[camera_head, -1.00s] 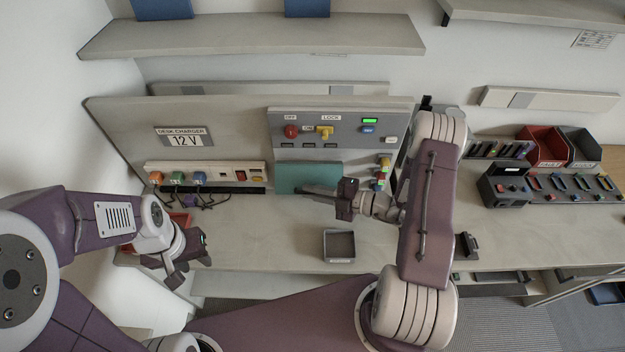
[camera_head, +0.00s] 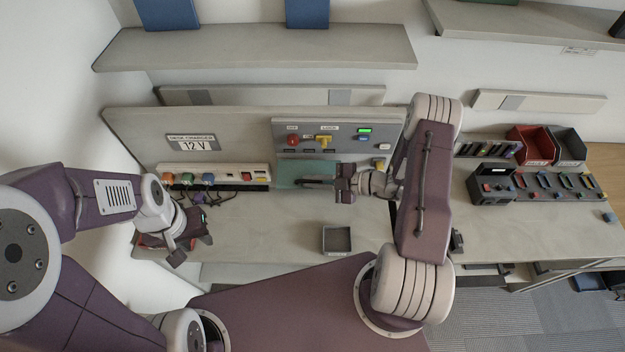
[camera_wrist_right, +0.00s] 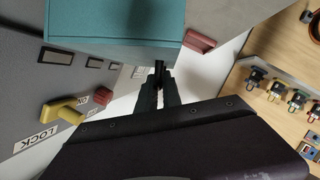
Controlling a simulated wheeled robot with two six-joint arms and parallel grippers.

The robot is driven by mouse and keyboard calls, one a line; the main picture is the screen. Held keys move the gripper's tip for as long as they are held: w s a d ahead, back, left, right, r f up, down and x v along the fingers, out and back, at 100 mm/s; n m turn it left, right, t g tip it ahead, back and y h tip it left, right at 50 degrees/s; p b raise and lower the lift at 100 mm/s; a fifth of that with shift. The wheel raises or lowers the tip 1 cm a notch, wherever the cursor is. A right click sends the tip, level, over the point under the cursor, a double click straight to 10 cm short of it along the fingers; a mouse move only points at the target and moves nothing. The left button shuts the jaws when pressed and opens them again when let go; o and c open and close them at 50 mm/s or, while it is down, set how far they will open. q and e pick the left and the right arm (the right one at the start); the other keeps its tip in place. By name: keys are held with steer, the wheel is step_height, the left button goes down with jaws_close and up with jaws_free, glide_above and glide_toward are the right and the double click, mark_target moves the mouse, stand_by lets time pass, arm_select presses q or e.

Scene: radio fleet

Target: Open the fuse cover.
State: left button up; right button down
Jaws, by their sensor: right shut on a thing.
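The teal fuse cover (camera_head: 305,168) sits on the grey panel below the lock switches, and its box-like side fills the top of the right wrist view (camera_wrist_right: 115,22). My right gripper (camera_head: 312,182) reaches it from the right. In the right wrist view its narrow dark fingers (camera_wrist_right: 159,78) are closed together at the cover's edge, on a small dark part of the cover. The part between the fingers is mostly hidden. My left gripper (camera_head: 190,248) hangs at the left near the desk edge, away from the cover; its finger gap is not clear.
A yellow lock switch (camera_head: 324,141) and red knob (camera_head: 292,141) are above the cover. A charger strip (camera_head: 215,175) with cables lies left. An empty dark tray (camera_head: 337,239) stands on the desk. Red (camera_head: 531,146) and grey bins stand right.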

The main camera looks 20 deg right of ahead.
stand_by(0.3)
steer(key=c, duration=1.5)
jaws_free()
steer(key=shift+w, duration=0.1)
steer(key=b+v, duration=0.2)
steer(key=v, duration=0.7)
steer(key=shift+b, duration=0.3)
steer(key=shift+d, duration=0.1)
